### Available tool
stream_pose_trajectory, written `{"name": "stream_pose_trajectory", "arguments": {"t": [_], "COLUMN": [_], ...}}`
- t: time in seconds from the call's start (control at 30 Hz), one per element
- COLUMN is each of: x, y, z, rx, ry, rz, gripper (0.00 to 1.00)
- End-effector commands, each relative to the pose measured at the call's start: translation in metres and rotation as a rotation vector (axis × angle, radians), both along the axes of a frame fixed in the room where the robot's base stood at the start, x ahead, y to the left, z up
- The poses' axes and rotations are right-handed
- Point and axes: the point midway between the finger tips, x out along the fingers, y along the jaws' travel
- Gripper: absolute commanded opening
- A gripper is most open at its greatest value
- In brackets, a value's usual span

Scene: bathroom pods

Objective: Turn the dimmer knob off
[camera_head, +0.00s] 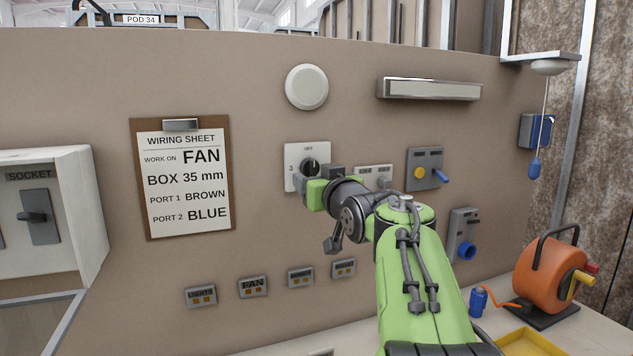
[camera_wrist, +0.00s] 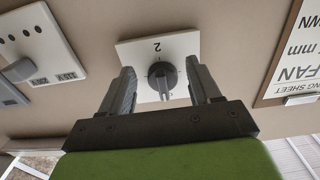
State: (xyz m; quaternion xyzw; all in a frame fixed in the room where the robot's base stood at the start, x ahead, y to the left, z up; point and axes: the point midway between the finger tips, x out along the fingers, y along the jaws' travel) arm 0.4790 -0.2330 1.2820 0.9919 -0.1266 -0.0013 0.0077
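The dimmer knob (camera_head: 309,166) is a round dark knob on a white square plate (camera_head: 293,152) on the wall. The plate reads OFF at its top and 3 at its left. The knob also shows in the wrist view (camera_wrist: 162,77), where the plate (camera_wrist: 185,45) appears turned over with a 2 at its upper edge. My gripper (camera_head: 316,176) is at the plate, its lower part hidden by the hand. In the wrist view my gripper (camera_wrist: 160,70) is open, with one finger on each side of the knob and gaps to it. The exact setting of the pointer is unclear.
A round white disc (camera_head: 307,87) is above the plate, and a wiring sheet (camera_head: 185,180) hangs to its left. A grey switch panel with a yellow button (camera_head: 420,172) is to the right. An orange reel (camera_head: 548,275) stands on the counter at the right.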

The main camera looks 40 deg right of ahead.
Motion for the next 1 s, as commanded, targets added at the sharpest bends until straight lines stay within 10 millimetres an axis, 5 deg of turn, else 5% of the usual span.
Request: {"name": "stream_pose_trajectory", "arguments": {"t": [0.27, 0.7, 1.0], "x": [-0.011, -0.125, -0.153], "y": [0.003, 0.032, 0.04], "z": [0.001, 0.001, 0.0], "rx": [0.0, 0.0, 0.0], "ry": [-0.003, -0.004, -0.001], "rz": [-0.001, -0.002, 0.0], "gripper": [0.62, 0.62, 0.62]}}
